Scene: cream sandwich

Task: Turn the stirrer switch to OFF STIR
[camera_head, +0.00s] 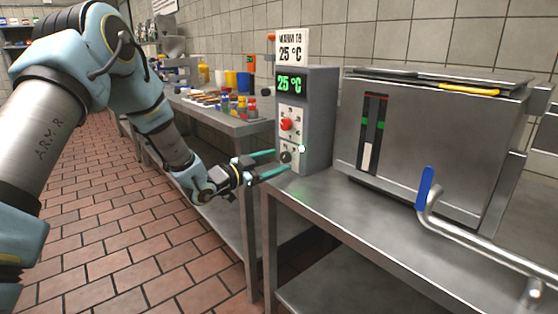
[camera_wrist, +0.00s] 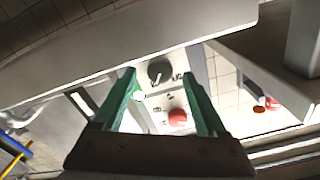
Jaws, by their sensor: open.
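A grey control box (camera_head: 319,115) stands on the steel table, with a red knob (camera_head: 286,124) on its upper white plate and a dark round knob (camera_head: 286,157) on its lower one. The dark knob appears to be the stirrer switch; its small labels are unreadable. A small pale light (camera_head: 301,148) is beside it. My gripper (camera_head: 281,161) is open, with its two teal fingers pointing at the lower plate. In the wrist view the dark knob (camera_wrist: 159,70) shows between the fingertips (camera_wrist: 160,74), and the red knob (camera_wrist: 178,117) shows between the fingers. Contact cannot be told.
A steel vat (camera_head: 425,145) with a blue-handled pipe (camera_head: 427,188) stands right of the box. A back table holds cups and small coloured items (camera_head: 238,106). The brick floor (camera_head: 110,230) is clear.

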